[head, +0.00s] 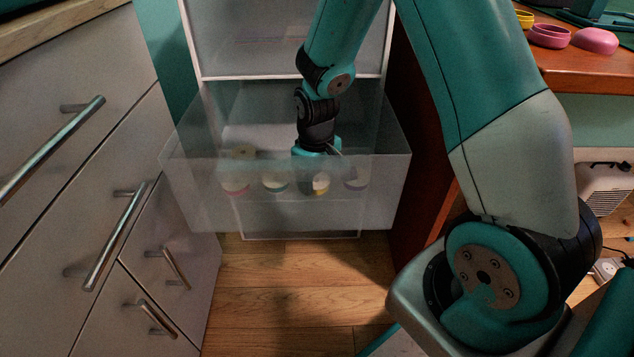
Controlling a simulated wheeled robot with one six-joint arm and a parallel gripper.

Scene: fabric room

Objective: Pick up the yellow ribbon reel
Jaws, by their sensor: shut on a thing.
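The yellow ribbon reel (321,189) is inside the pulled-out translucent drawer (190,190) and shows blurred through its front wall. My gripper (320,170) reaches down into the drawer from above and is shut on the yellow reel. The fingertips are blurred by the frosted wall, so the exact grip is hard to see. The reel is at about the same height as the other reels; I cannot tell whether it touches the drawer floor.
A pink reel (236,187), a green reel (275,183) and a purplish reel (357,182) share the drawer. Grey cabinets (100,180) stand left. A wooden desk (580,70) with a pink ring (549,37) stands right. The wooden floor (290,290) ahead is clear.

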